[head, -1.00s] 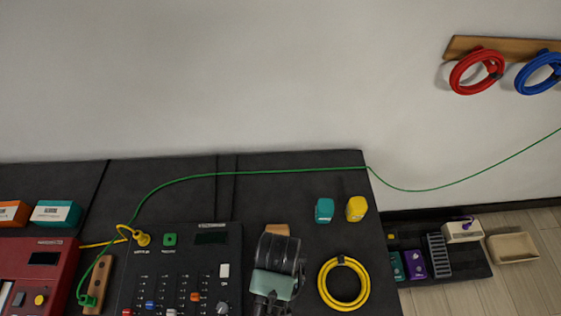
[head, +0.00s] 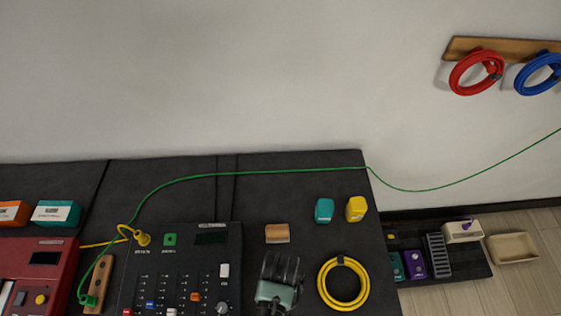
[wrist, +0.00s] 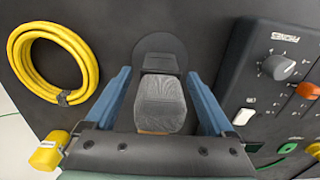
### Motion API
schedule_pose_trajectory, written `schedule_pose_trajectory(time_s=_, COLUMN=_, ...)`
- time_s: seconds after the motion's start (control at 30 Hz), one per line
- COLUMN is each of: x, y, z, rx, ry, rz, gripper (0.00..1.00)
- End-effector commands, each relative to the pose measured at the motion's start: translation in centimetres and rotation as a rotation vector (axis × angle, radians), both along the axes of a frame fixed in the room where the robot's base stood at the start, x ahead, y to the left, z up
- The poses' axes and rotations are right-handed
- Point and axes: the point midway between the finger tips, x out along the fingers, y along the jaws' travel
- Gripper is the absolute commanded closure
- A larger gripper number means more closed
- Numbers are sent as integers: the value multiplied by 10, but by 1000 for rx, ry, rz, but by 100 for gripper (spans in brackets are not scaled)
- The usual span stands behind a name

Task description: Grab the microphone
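The microphone (wrist: 160,103) shows in the wrist view as a grey, rounded-block body with a wood-coloured lower edge, over a round dark base (wrist: 148,45). In the head view a wooden block (head: 277,233), which seems to be part of it, shows just beyond my gripper (head: 281,265). My gripper hides what lies below it there. In the wrist view my gripper (wrist: 159,73) is open, with one blue finger on each side of the grey body. Gaps show on both sides; I cannot tell how deep the fingers reach.
A black mixer (head: 190,262) stands left of my gripper, a coiled yellow cable (head: 324,290) right of it. Teal (head: 324,210) and yellow (head: 356,209) small blocks lie behind. A green cable (head: 290,171) crosses the table's back. Red (head: 458,77) and blue (head: 524,79) coils hang on the wall.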

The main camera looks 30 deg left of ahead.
Motion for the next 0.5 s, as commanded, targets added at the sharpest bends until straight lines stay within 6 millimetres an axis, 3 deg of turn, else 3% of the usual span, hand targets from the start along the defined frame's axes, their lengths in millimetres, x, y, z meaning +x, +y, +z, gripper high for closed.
schedule_pose_trajectory(time_s=0.03, x=0, y=0, z=0, rx=0, ry=0, rz=0, gripper=23)
schedule_pose_trajectory(time_s=0.4, x=0, y=0, z=0, rx=0, ry=0, rz=0, gripper=89)
schedule_pose_trajectory(time_s=0.47, x=0, y=0, z=0, rx=0, ry=0, rz=0, gripper=100)
schedule_pose_trajectory(time_s=0.5, x=0, y=0, z=0, rx=-1, ry=1, rz=0, gripper=100)
